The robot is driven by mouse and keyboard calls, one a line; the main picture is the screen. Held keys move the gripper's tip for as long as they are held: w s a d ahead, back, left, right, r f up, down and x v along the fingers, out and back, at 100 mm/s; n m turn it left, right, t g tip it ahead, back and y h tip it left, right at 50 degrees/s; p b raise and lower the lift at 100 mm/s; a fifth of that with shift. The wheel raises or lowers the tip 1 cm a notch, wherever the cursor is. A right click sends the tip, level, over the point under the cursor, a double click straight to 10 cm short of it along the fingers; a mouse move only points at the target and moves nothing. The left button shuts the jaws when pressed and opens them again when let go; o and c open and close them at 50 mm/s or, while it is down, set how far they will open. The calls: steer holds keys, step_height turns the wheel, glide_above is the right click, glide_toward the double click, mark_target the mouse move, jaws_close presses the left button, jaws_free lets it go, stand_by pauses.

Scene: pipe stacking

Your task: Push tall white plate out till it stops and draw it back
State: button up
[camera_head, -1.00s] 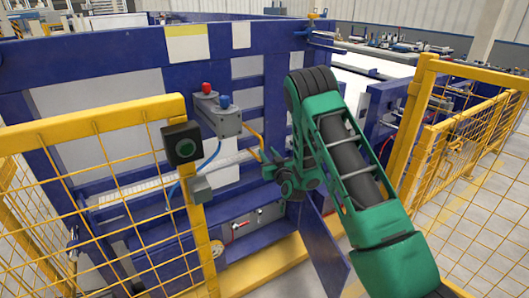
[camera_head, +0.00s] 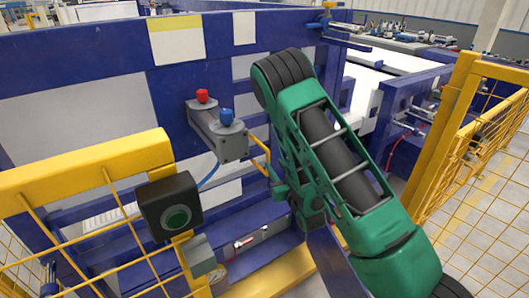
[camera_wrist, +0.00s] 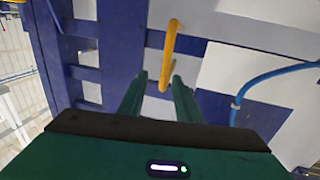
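Several white plates sit in the blue frame, and I cannot tell for sure which is the tall one. One white plate (camera_wrist: 245,85) fills the right of the wrist view, behind a blue hose. A yellow bent handle (camera_wrist: 170,50) hangs ahead of my gripper (camera_wrist: 160,80), its lower end between the two fingertips in the picture. The fingers are apart, and I see no contact. In the head view the handle (camera_head: 259,152) shows beside the grey box, and my green arm hides most of the gripper.
A grey box (camera_head: 217,133) with red and blue knobs juts from the blue frame (camera_head: 100,45). A black box with a green button (camera_head: 170,205) stands on the yellow fence (camera_head: 85,170) at left. Another yellow fence (camera_head: 465,120) stands at right.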

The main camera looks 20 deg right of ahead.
steer(key=w, duration=0.3)
steer(key=w+a, duration=0.1)
steer(key=w, duration=0.2)
steer(key=w+a, duration=0.1)
steer(key=w, duration=0.3)
jaws_close()
